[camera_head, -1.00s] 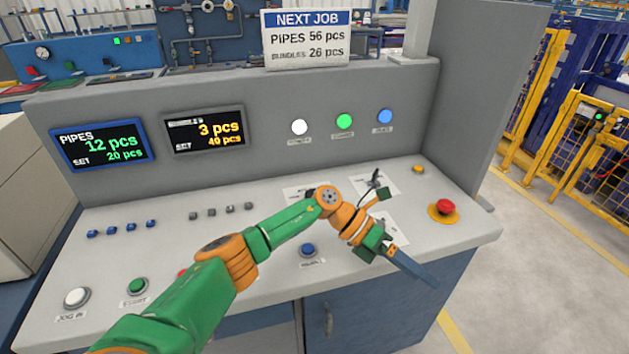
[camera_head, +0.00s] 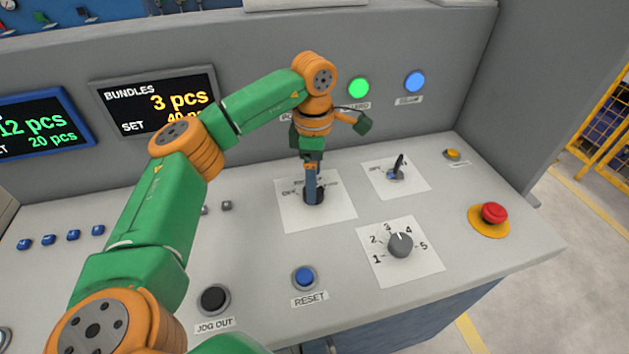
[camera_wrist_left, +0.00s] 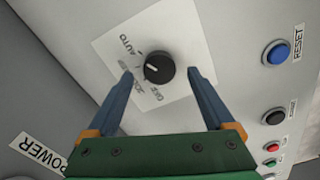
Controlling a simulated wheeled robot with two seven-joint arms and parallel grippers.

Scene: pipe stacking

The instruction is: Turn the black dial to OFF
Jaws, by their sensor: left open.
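The black dial (camera_head: 313,198) sits on a white label plate (camera_head: 337,212) on the sloping console; my gripper partly hides it in the head view. In the left wrist view the round dial (camera_wrist_left: 160,67) shows whole, with a short white mark on its left side. The plate there reads AUTO at upper left, a blurred middle label, and OFF just below the dial. The mark appears to face the middle label. My left gripper (camera_head: 312,183) points down over the dial, its blue fingers open on either side of it, with gaps visible in the wrist view. My right gripper is not in view.
A lever switch (camera_head: 396,171) and a grey numbered knob (camera_head: 400,244) stand to the right. A red emergency button (camera_head: 494,213) is farther right. A blue RESET button (camera_head: 304,278) is in front. The console's upright back panel (camera_head: 450,70) rises behind my wrist.

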